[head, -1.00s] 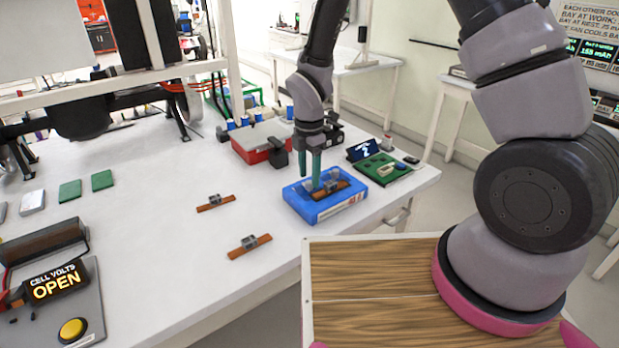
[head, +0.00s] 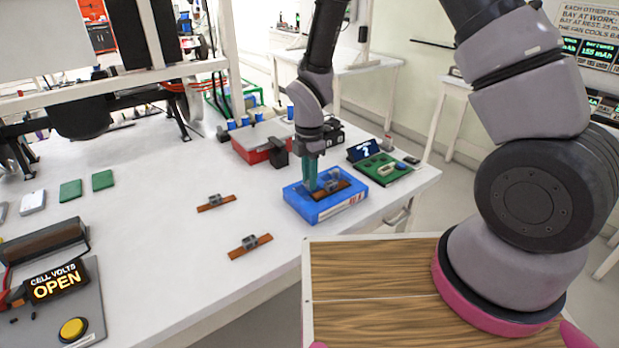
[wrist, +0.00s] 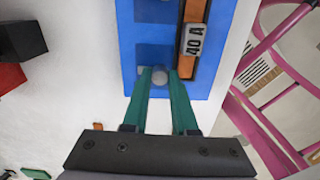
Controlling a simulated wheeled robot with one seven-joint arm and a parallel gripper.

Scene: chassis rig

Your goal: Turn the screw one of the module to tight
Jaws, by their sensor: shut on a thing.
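The blue module (head: 345,206) lies on the white bench near its right front edge; it fills the upper middle of the wrist view (wrist: 127,60). A copper-coloured bar with a grey fuse marked "40 A" (wrist: 193,42) lies along it. My gripper (head: 311,187) points down at the module. In the wrist view its green fingers (wrist: 160,80) are shut on a small round grey screw (wrist: 160,75), beside the bar. I cannot tell whether this is screw one, nor how tight it is. The fingers hide the screw in the head view.
Two loose bars with fuses (head: 216,202) (head: 250,245) lie left of the module. A red box (head: 257,150) stands behind it, and a green board (head: 384,168) lies to its right. A panel (head: 55,285) reading "CELL VOLTS OPEN" is at lower left.

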